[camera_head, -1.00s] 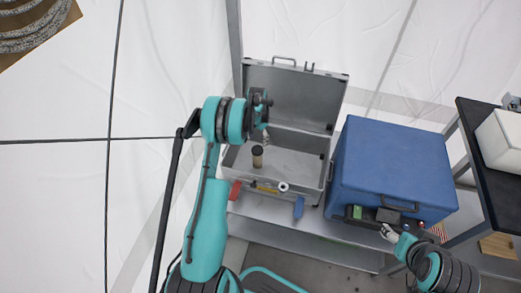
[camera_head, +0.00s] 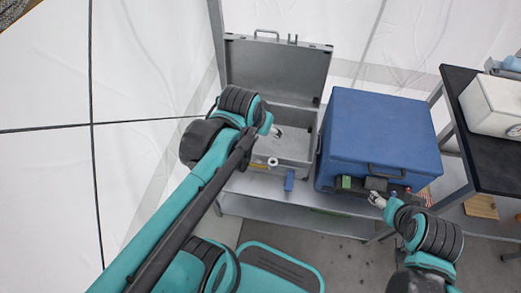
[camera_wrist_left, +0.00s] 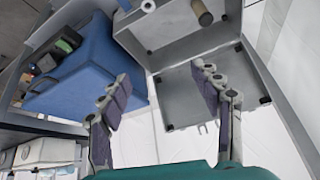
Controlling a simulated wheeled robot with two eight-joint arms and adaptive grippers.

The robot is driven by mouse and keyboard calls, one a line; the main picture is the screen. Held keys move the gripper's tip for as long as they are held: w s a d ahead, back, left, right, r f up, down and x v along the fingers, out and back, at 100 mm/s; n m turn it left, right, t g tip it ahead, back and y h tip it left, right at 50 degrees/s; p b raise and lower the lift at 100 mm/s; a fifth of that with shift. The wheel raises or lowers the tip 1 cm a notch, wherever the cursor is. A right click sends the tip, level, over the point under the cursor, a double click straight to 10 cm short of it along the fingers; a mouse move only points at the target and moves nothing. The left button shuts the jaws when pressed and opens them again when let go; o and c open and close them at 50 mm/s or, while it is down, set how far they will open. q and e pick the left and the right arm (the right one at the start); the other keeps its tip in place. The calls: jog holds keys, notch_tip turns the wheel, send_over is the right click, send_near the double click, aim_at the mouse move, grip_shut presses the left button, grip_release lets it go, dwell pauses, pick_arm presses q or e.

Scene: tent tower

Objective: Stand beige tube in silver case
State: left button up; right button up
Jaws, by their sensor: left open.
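The silver case (camera_head: 296,153) stands open on the shelf with its lid (camera_head: 275,75) raised. My left gripper (camera_head: 278,131) is over the case's inside, open and empty. In the left wrist view its two fingers (camera_wrist_left: 165,95) are spread wide, with the case lid (camera_wrist_left: 195,100) beyond them. The beige tube (camera_wrist_left: 201,12) shows at the top edge of that view, inside the case, and looks upright; part of it is cut off. In the head view my left arm hides the tube. My right gripper (camera_head: 377,199) is in front of the blue box, its fingers too small to judge.
A large blue box (camera_head: 375,130) stands right of the case. A white roll (camera_head: 272,162) and a blue item (camera_head: 289,181) lie at the case's front. A green item (camera_head: 346,182) is before the blue box. A black table (camera_head: 465,115) stands at right.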

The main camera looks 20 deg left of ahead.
pick_arm(q)
jog(key=s+d+f+t, duration=0.1)
jog(key=s+d+f, duration=0.1)
jog(key=s, duration=0.4)
jog(key=shift+s+d, duration=0.1)
dwell(1.0)
